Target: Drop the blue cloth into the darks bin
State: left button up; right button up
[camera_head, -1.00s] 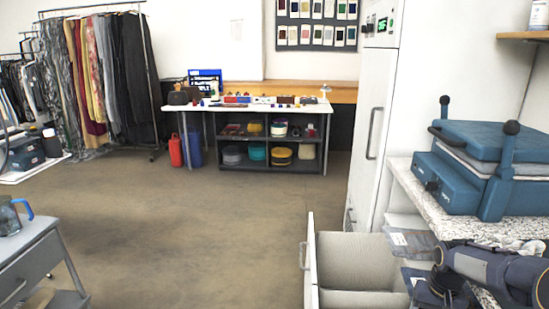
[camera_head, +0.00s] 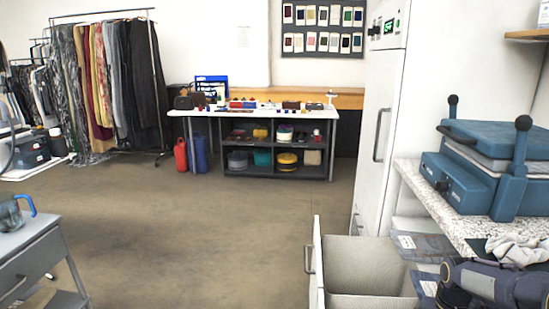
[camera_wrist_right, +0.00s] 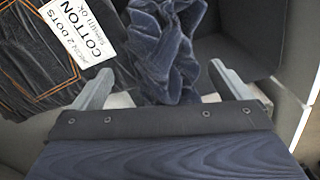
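In the right wrist view the crumpled blue velvety cloth (camera_wrist_right: 165,50) lies in front of my right gripper (camera_wrist_right: 162,72). The two fingers are wide apart, one on each side of the cloth, and do not appear closed on it. In the head view my right wrist (camera_head: 490,285) is low at the right edge; its fingertips and the blue cloth are hidden there. A pulled-out bin unit (camera_head: 317,265) with a divider stands left of the wrist. I cannot read which compartment is for darks. My left gripper is out of view.
A white cloth (camera_head: 515,248) lies on the speckled counter (camera_head: 425,195) near a blue press (camera_head: 480,170). Dark stitched fabric (camera_wrist_right: 40,60) with a cotton label (camera_wrist_right: 78,35) lies beside the blue cloth. The floor (camera_head: 200,220) is clear. A grey cart (camera_head: 35,250) stands left.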

jog(key=shift+r, duration=0.3)
notch_tip(320, 180, up, 3)
jog(key=shift+f+p, duration=0.2)
jog(key=shift+p, duration=0.2)
jog(key=s+a+r+p, duration=0.2)
jog(key=s+a+r, duration=0.7)
jog(key=s, duration=0.1)
jog(key=shift+s+r, duration=0.35)
jog(key=shift+r, duration=0.05)
